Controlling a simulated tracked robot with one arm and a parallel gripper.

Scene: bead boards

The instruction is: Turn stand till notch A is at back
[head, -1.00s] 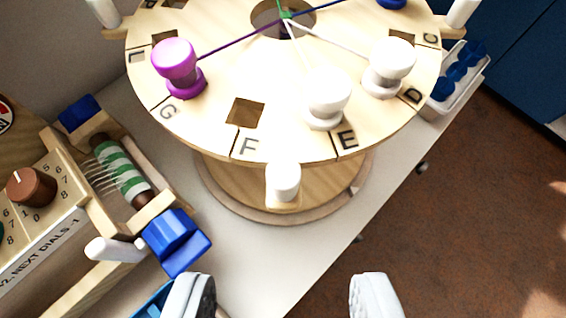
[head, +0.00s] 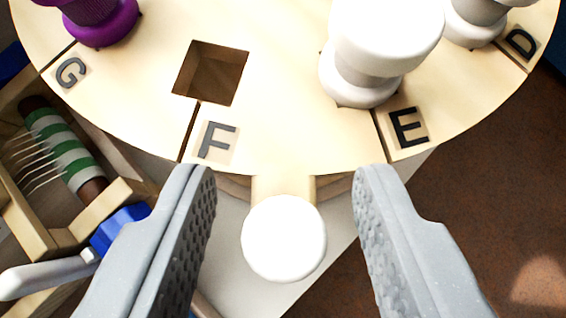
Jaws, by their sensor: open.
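The round wooden stand (head: 270,120) fills the upper part of the head view. Its near rim carries letters G, F (head: 217,141), E (head: 408,127) and D with dark notch lines; notch A is not in view. A white round-topped knob (head: 284,238) sticks out from the stand's near edge, below and between F and E. My gripper (head: 284,215) is open, one finger on each side of this knob. Gaps show between the knob and both fingers.
A white peg (head: 380,45) stands near E, another white peg (head: 475,20) near D and a purple peg (head: 100,18) near G. An empty square hole (head: 211,73) is near F. At left is a wooden frame with a green-and-white striped roller (head: 62,150) and a blue block (head: 118,228).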

